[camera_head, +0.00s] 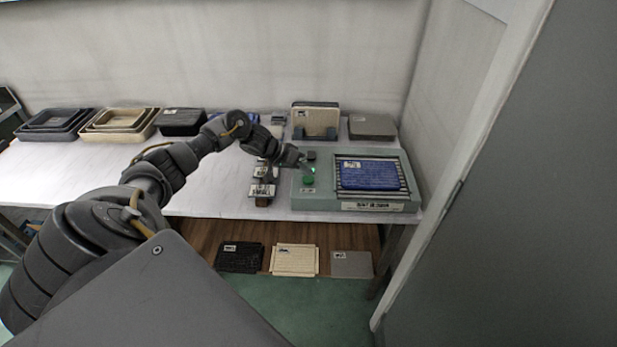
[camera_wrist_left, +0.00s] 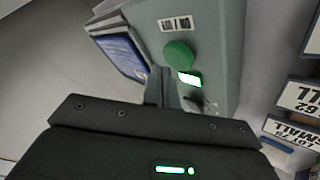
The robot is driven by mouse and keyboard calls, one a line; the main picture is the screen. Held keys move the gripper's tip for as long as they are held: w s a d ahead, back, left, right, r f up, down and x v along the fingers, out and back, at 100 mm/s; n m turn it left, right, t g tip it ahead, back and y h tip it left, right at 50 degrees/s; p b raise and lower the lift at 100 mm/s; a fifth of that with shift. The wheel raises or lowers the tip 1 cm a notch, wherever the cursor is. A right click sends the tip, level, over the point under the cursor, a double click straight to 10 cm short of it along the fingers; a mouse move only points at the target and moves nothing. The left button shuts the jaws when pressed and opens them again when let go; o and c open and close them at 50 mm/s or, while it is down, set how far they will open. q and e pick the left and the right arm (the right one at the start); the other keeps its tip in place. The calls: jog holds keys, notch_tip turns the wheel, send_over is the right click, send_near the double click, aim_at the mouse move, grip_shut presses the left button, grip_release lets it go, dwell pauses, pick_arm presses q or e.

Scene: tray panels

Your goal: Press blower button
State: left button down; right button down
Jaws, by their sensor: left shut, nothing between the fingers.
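A grey-green machine (camera_head: 300,200) stands at the right end of the table. Its left side carries a round green button (camera_head: 308,180), a small lit green indicator and a dark knob (camera_head: 311,155). In the left wrist view the green button (camera_wrist_left: 178,55) stands just beyond the lit indicator (camera_wrist_left: 189,79). My left gripper (camera_head: 304,163) is shut and empty above the left side of the machine. In the left wrist view its fingers (camera_wrist_left: 163,88) are beside the indicator; I cannot tell whether they touch the machine. My right gripper is not in view.
A blue panel (camera_head: 369,175) lies on the machine's slotted bed. Small labelled blocks (camera_head: 262,190) stand just left of the machine. Trays (camera_head: 120,122) and a panel rack (camera_head: 315,120) line the back. Several panels lie on the lower shelf. The table's left front is clear.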

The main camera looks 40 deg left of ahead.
aim_at(305, 179)
pick_arm(q)
jog(key=shift+f, duration=0.3)
jog(key=shift+f, duration=0.5)
dwell(0.6)
jog(key=shift+r+p, duration=0.95)
jog(key=shift+p, duration=0.15)
notch_tip(305, 179, up, 6)
jog(key=p, duration=0.7)
